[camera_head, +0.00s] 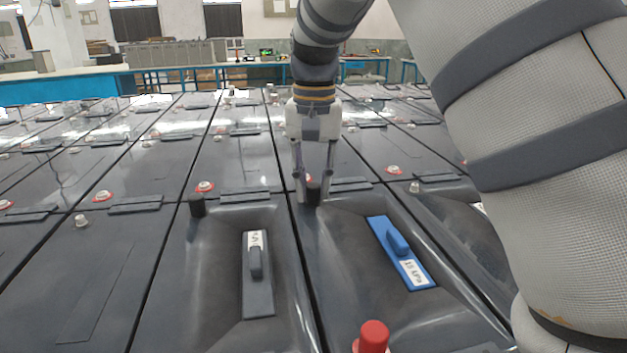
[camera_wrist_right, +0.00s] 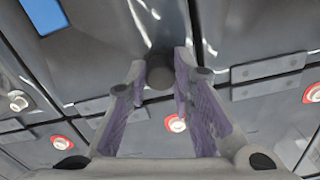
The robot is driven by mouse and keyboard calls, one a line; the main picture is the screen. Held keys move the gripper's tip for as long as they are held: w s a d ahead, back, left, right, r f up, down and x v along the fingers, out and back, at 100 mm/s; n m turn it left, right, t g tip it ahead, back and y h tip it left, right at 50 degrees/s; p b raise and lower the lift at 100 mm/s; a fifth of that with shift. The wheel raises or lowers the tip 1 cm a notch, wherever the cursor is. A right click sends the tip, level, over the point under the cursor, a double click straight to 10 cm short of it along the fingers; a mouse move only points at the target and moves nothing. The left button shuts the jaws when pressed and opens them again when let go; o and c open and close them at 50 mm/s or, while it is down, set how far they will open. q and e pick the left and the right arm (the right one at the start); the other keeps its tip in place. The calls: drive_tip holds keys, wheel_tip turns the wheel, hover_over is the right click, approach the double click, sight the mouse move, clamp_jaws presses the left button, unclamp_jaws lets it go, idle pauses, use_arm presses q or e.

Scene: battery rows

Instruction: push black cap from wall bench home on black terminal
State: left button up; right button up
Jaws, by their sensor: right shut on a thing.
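My right gripper (camera_head: 314,192) points down over the near right battery (camera_head: 345,255), by its back left corner. It is shut on a dark, round black cap (camera_head: 313,194). In the right wrist view the cap (camera_wrist_right: 160,72) sits between the two fingertips of the gripper (camera_wrist_right: 162,78). The cap is low, at the battery top. The terminal under it is hidden, so I cannot tell whether the cap is fully down on it. My left gripper is not in view.
Another black cap (camera_head: 197,206) stands on the battery to the left. A red cap (camera_head: 373,338) stands at the near edge. A blue handled piece (camera_head: 401,253) and a dark one (camera_head: 258,285) lie in recesses. Benches (camera_head: 170,55) stand far back. My arm covers the right side.

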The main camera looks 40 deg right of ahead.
drive_tip(key=o, duration=0.8)
drive_tip(key=shift+o, duration=0.2)
drive_tip(key=o, duration=0.5)
drive_tip(key=shift+r, duration=3.5)
